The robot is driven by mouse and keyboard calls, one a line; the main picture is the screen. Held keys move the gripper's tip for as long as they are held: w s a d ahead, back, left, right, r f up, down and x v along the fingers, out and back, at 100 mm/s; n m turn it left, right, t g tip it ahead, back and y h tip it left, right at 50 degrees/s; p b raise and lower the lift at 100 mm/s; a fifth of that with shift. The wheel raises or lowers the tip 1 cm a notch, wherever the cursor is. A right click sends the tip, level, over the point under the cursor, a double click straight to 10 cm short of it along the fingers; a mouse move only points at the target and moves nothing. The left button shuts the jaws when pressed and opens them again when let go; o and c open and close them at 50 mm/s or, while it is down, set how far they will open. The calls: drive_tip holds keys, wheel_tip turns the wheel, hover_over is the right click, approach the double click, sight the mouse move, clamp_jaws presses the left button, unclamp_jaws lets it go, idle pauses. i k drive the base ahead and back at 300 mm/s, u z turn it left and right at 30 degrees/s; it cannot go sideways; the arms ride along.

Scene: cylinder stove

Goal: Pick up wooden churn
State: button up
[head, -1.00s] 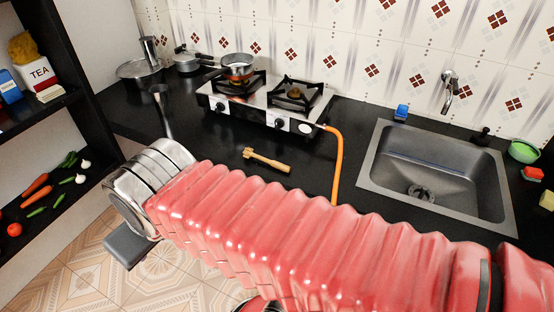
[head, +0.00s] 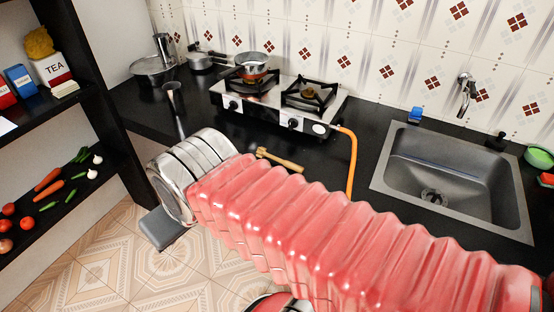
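The wooden churn (head: 283,161) is a small light-brown wooden stick with a thicker head at its left end. It lies on the black counter in front of the stove, just beyond my red ribbed arm. My gripper (head: 165,229) shows only as a flat grey piece below the silver wrist, at the left and over the floor short of the counter. It is apart from the churn, to its left and nearer to me. The wrist hides most of the gripper, so its fingers cannot be made out.
A two-burner stove (head: 276,105) with a pan (head: 254,65) stands behind the churn. An orange hose (head: 352,160) runs down right of it. A sink (head: 455,180) lies further right. A metal tumbler (head: 175,98) stands left. A black shelf (head: 100,110) with food is at far left.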

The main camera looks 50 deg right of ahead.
sight(261, 151)
drive_tip(key=u, duration=0.05)
drive_tip(key=i, duration=1)
drive_tip(key=z, duration=0.05)
